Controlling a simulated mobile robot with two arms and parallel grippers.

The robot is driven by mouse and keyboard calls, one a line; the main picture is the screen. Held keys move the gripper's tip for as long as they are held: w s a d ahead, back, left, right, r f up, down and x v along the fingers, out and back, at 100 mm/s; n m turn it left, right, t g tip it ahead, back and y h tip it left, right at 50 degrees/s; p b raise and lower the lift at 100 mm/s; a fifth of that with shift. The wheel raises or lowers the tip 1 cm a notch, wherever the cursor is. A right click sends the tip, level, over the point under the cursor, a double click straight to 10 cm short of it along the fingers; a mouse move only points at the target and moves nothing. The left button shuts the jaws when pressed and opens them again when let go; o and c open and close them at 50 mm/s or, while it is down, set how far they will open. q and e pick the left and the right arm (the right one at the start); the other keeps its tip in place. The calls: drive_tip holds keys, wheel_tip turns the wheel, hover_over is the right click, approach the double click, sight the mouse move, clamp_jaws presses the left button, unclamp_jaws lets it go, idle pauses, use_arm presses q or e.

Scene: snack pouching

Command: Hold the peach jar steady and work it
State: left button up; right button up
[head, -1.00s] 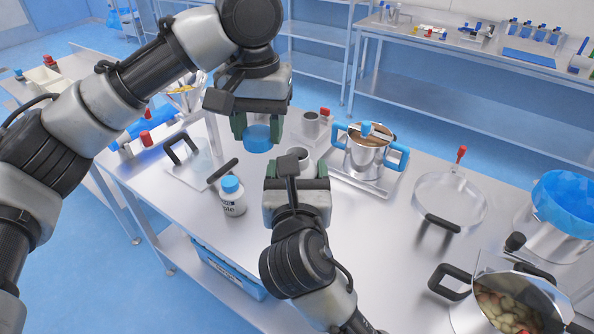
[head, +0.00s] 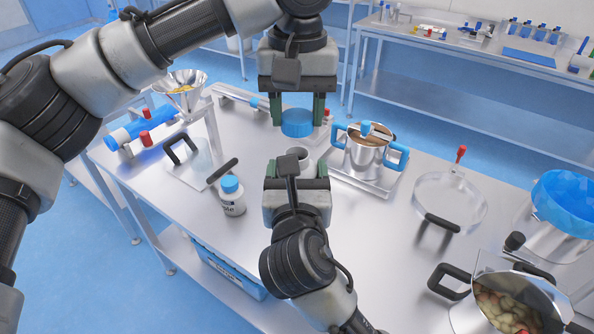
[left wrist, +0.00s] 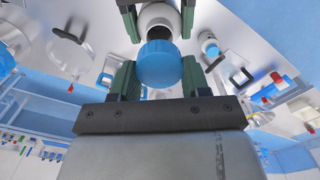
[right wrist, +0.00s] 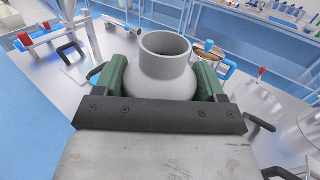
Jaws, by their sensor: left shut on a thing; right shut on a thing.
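The peach jar (head: 299,155) is a pale grey, narrow-necked jar with its mouth open and bare. My right gripper (head: 297,172) is shut around its body; in the right wrist view the jar (right wrist: 165,72) stands upright between the fingers. My left gripper (head: 297,108) is shut on a blue lid (head: 297,124), held up in the air apart from the jar. In the left wrist view the lid (left wrist: 158,64) partly overlaps the white jar (left wrist: 158,18) beyond it. No label on the held jar is visible.
A labelled jar with a blue cap (head: 232,197) stands at left. A steel pot with blue handles (head: 366,158) sits close to the right of the held jar. A funnel on a stand (head: 183,90) is at back left. A pot of fruit pieces (head: 505,300) is front right.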

sight(297, 151)
use_arm(q)
drive_tip(key=shift+f, duration=1.4)
drive_tip(key=shift+f, duration=0.85)
drive_tip(key=shift+f, duration=0.5)
